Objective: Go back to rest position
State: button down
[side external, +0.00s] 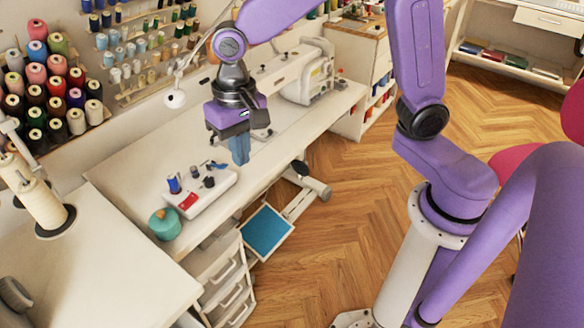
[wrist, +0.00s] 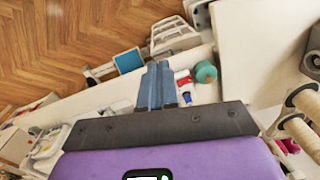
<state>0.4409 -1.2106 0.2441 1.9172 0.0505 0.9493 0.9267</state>
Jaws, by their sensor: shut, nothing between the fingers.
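My gripper (side external: 239,150) hangs from my purple arm over the white sewing table in the side external view. Its blue fingers point down, are shut together and hold nothing. In the wrist view the shut fingers (wrist: 158,84) show at the middle, above the table. The fingertips are apart from the table and from the objects on it.
A white tray (side external: 212,203) with spools and small items stands on the table (side external: 135,192), below and left of my gripper. A teal round container (side external: 165,224) is beside it. A sewing machine (side external: 305,75) stands behind. Thread racks (side external: 45,90) line the wall. Open wooden floor (side external: 340,200) lies right.

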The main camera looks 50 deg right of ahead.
jog(key=s+d+n, duration=0.6)
jog(key=s+n, duration=0.1)
jog(key=s, duration=0.3)
jog(key=s+d+n, duration=0.7)
jog(key=s, duration=0.2)
jog(key=shift+s+d+n, duration=0.15)
jog(key=shift+s+n, duration=0.2)
jog(key=shift+n, duration=0.05)
